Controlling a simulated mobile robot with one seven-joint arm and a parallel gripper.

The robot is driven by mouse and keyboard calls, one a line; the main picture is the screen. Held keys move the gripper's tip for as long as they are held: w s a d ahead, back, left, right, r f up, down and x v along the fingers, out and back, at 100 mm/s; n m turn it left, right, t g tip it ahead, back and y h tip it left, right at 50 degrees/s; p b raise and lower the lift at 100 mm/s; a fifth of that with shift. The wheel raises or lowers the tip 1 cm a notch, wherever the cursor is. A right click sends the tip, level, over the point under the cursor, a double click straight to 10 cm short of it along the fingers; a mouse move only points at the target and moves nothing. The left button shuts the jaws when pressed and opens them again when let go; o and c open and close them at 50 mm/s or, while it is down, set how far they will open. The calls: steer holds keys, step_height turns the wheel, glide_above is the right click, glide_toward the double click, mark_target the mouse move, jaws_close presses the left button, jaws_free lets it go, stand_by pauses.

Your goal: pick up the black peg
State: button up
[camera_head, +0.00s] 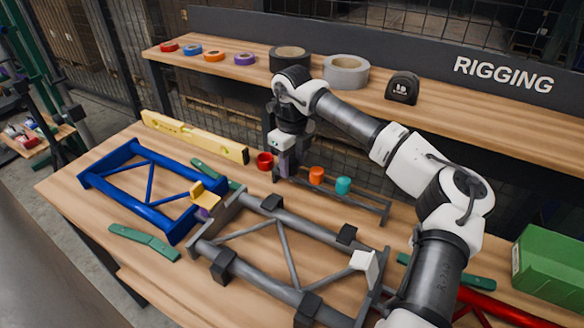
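I cannot make out a black peg for certain; it may be hidden behind my gripper. My gripper (284,168) points down at the left end of a low dark rack (345,196) on the workbench. Its fingertips are small and partly dark, so I cannot tell whether they are open or shut on something. In the rack, to the right of my gripper, are an orange peg (316,175) and a teal peg (343,186). A red peg-like piece (265,160) is just left of my gripper.
A grey frame (283,250) with dark clamps and a blue frame (150,180) lie in front of the rack. A yellow level (195,137) lies at the back left. A shelf (440,118) with tape rolls runs behind. A green box (548,262) stands right.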

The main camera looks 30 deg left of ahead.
steer(key=c, duration=0.7)
steer(key=shift+r, duration=0.1)
step_height(320, 180, up, 19)
steer(key=b, duration=0.2)
step_height(320, 180, up, 6)
steer(key=p, duration=0.6)
glide_above(292, 161)
